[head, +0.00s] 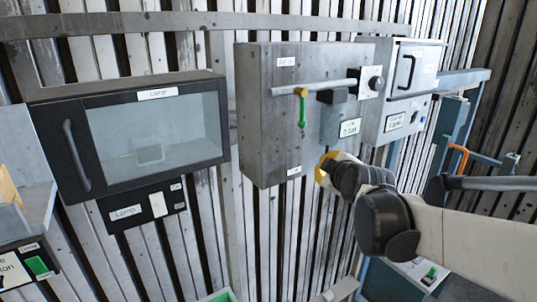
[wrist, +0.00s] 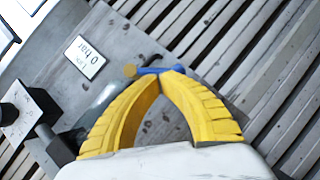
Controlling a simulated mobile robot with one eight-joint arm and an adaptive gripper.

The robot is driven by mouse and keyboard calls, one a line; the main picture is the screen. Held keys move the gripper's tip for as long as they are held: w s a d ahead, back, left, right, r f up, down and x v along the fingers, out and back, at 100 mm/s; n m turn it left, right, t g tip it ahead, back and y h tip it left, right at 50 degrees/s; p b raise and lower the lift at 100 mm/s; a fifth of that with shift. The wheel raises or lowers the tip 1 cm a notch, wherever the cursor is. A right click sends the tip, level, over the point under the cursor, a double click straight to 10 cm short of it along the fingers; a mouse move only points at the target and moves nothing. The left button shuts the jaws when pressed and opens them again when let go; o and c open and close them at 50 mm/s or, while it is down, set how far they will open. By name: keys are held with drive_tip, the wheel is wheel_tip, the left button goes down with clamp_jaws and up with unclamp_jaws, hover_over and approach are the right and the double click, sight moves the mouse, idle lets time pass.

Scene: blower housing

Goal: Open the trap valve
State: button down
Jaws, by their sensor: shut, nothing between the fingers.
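A small valve with a blue lever (wrist: 150,71) and a brass-coloured round end (wrist: 130,71) shows in the wrist view at my fingertips. No label naming it as the trap valve is readable. My gripper (wrist: 172,70) has its yellow curved fingers shut at the tips, with nothing between them. The tips overlap the lever's right end in the picture; I cannot tell whether they touch it. In the head view my gripper (head: 322,168) is in front of the grey box's lower right, and the blue lever is not visible there.
The grey wall box (head: 265,140) carries a horizontal pipe (head: 325,86) with a green handle (head: 303,108) hanging down. A "0 bar" label (head: 349,127) is above my gripper. A windowed cabinet (head: 150,130) is at left, a white-fronted box (head: 415,70) at right.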

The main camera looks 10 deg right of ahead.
drive_tip(key=shift+w+d+f+n+t+h+b, duration=0.1)
drive_tip(key=shift+d+f+n+t+h+b, duration=0.1)
drive_tip(key=shift+f+n+t+h+b, duration=0.85)
drive_tip(key=shift+d+g+y+b, duration=0.2)
drive_tip(key=shift+g+y+b, duration=0.05)
drive_tip(key=shift+b, duration=0.7)
idle(0.8)
drive_tip(key=shift+r, duration=0.1)
